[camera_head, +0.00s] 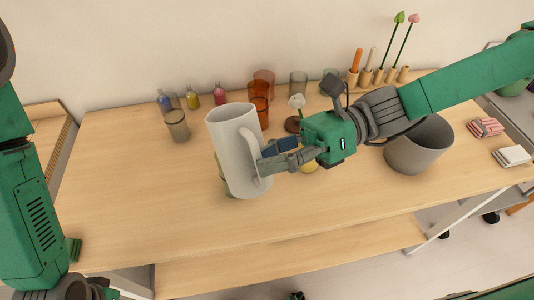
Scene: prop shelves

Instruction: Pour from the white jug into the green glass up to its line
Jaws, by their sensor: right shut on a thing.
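The white jug (230,135) is left of the table's middle, slightly tilted, with its open top toward the back and its handle on the right. My right gripper (266,164) comes in from the right and is shut on the jug's handle. A thin greenish edge (220,174) shows at the jug's lower left. It may be the green glass, mostly hidden behind the jug; its line and any liquid in it cannot be seen.
Orange glasses (258,111), a smoky glass (177,126) and small bottles (220,94) stand along the back. A grey bowl (418,146) stands right, under my right arm. Wooden holders (378,76) with flowers stand behind. The table's (130,210) front left is clear.

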